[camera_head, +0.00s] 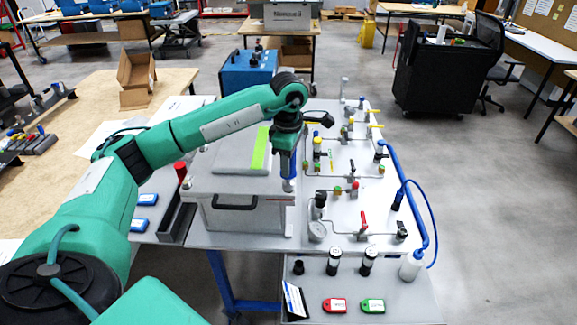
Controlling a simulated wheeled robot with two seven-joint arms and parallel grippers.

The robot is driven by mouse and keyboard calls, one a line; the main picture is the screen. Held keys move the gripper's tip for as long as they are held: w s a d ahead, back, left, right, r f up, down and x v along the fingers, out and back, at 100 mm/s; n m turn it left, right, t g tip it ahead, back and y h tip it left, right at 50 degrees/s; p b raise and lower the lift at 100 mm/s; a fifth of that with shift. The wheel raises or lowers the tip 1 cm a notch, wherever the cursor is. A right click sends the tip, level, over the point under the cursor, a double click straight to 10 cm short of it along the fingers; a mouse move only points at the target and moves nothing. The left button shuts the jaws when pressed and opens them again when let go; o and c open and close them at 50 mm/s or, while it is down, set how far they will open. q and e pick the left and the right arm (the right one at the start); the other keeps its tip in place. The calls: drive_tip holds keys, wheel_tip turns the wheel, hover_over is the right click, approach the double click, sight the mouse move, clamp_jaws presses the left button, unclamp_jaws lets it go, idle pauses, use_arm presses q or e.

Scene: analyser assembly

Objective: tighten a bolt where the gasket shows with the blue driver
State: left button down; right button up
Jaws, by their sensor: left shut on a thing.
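My left gripper (289,152) points down at the right side of a grey analyser box (240,217). It is shut on the blue driver (288,172), which hangs upright with its lower end by the box's right front corner. I cannot tell whether the driver's tip touches a bolt. The bolts near the tip are too small or hidden to make out, and no gasket can be told apart. The box has a light lid (228,160) with a bright green strip and a dark front handle. My right gripper is not in view.
A red-handled tool (181,171) stands in a dark rack (177,223) left of the box. A white panel (347,215) with valves, fittings and blue tubing lies to the right. A lower shelf (400,305) holds red and green tags and dark cylinders.

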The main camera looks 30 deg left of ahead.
use_arm(q)
drive_tip(key=m+b, duration=0.3)
drive_tip(key=m, duration=0.4)
drive_tip(key=shift+f, duration=0.15)
drive_tip(key=m+b, duration=0.2)
drive_tip(key=m, duration=0.4)
drive_tip(key=shift+m+b, duration=0.3)
drive_tip(key=shift+m, duration=0.1)
drive_tip(key=c, duration=1.1)
unclamp_jaws()
drive_tip(key=shift+o, duration=0.2)
clamp_jaws()
drive_tip(key=shift+r, duration=0.25)
